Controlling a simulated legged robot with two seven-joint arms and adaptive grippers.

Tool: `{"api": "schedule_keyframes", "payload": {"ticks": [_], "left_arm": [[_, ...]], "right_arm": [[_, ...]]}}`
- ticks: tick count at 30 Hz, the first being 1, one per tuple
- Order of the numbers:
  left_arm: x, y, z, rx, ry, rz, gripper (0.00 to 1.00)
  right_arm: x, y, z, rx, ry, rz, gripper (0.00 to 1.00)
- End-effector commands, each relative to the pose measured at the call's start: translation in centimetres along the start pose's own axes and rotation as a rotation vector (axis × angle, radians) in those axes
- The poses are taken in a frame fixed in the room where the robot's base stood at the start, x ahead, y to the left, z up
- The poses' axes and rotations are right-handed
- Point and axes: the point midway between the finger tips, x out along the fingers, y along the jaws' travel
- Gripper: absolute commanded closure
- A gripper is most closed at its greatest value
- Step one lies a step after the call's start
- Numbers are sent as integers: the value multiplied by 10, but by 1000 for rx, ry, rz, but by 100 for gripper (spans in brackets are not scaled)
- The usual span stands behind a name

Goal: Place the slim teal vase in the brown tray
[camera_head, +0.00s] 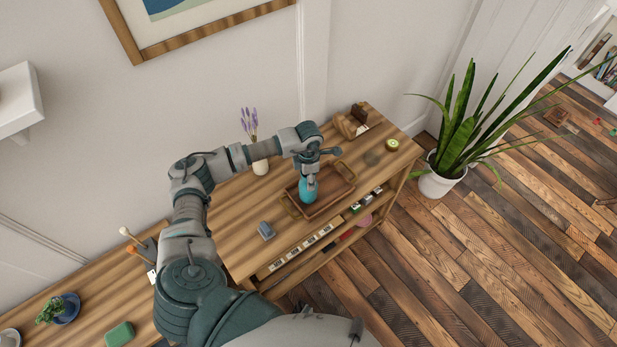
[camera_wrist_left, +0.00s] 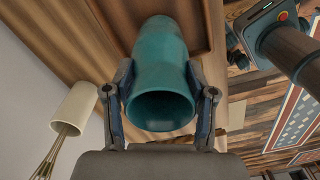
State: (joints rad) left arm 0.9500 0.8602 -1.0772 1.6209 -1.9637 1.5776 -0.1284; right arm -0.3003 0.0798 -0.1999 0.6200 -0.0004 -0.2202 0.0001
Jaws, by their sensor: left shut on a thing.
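The slim teal vase (camera_head: 308,191) is upright at the brown tray (camera_head: 340,203) on the wooden console table in the head view. My left gripper (camera_head: 309,172) comes from above and is shut on the vase near its top. In the left wrist view, the vase (camera_wrist_left: 161,85) sits between the two fingers of the left gripper (camera_wrist_left: 162,108), with its open mouth facing the camera. Part of the brown tray (camera_wrist_left: 203,25) shows behind it. I cannot tell whether the vase's base touches the tray floor. My right gripper is not in view.
A white vase with lavender (camera_head: 260,167) stands behind the tray, near my left forearm. A blue-grey object (camera_head: 266,230) lies left of the tray. A wooden holder (camera_head: 352,124) and a green-topped round item (camera_head: 392,145) are on the right. A potted plant (camera_head: 440,183) stands beyond the table.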

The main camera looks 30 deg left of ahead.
Motion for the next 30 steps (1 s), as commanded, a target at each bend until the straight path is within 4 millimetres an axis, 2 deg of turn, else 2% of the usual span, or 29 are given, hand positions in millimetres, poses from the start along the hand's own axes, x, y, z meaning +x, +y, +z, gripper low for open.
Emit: {"api": "schedule_keyframes", "payload": {"ticks": [8, 9, 12, 23, 26, 30], "left_arm": [[5, 1, 0, -1, -2, 2, 100], [6, 0, 0, -1, -1, 1, 42], [6, 0, 0, -1, -1, 1, 19], [2, 1, 0, -1, -2, 2, 19], [-9, 1, 1, -1, -4, 2, 19], [-38, 1, 0, -1, -4, 4, 19]], "right_arm": [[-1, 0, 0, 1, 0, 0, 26], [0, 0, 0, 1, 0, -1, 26], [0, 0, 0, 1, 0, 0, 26], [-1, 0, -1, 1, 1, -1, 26], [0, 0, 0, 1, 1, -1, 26], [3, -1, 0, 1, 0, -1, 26]]}}
